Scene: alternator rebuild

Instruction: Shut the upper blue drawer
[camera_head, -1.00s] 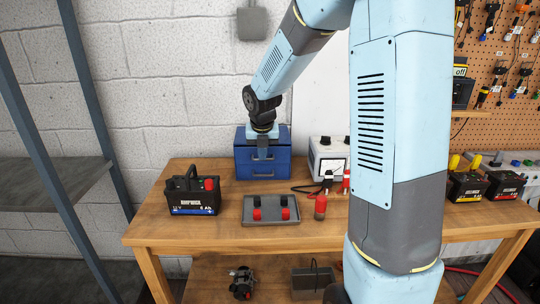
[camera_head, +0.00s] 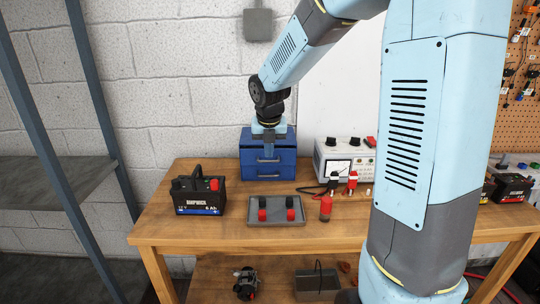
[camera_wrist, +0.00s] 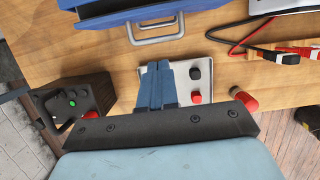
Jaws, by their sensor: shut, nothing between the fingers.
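The blue drawer cabinet (camera_head: 287,137) stands at the back of the workbench. Its upper blue drawer (camera_head: 287,155) appears to stand out a little; how far is hard to tell. The lower drawer (camera_head: 285,172) is below it. In the wrist view, a grey handle (camera_wrist: 155,38) juts from the blue front at the top. My gripper (camera_wrist: 158,66) is shut and empty, its fingers just on the near side of that handle in the picture, with a gap showing. In the head view, my gripper (camera_head: 268,155) overlaps the upper drawer front and hides part of it.
A grey tray (camera_head: 254,223) with red and black parts lies in front of the cabinet. A black battery (camera_head: 198,195) stands to the left. A white meter unit (camera_head: 343,158) with leads and a red cylinder (camera_head: 325,208) are to the right.

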